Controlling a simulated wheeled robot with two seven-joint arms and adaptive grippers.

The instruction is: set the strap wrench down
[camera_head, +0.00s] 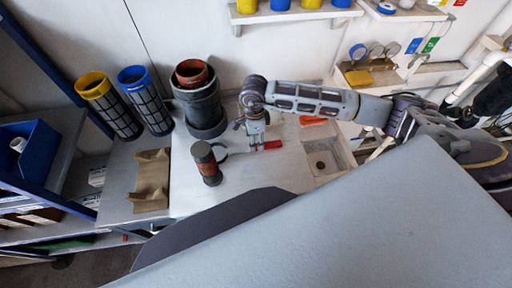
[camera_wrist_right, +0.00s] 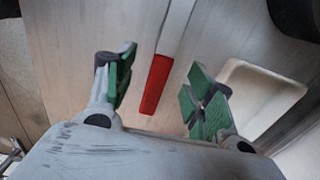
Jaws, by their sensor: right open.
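The strap wrench (camera_head: 268,145) lies on the light bench top, with its red handle toward the right and its grey bar running left toward a dark loop beside a small dark cylinder. In the right wrist view its red handle (camera_wrist_right: 156,86) lies between the spread fingers, touching neither pad as far as I can see. My right gripper (camera_head: 256,140) is just above the wrench; in the wrist view the gripper (camera_wrist_right: 163,90) is open, with green pads apart. I cannot tell whether the loop touches the cylinder. My left gripper is not in view.
The small dark cylinder with reddish bands (camera_head: 207,163) stands left of the wrench. A large dark pot (camera_head: 203,112) and yellow- and blue-topped mesh cylinders (camera_head: 108,105) stand behind. A brown holder (camera_head: 151,182) is at left. The bench front has bare room.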

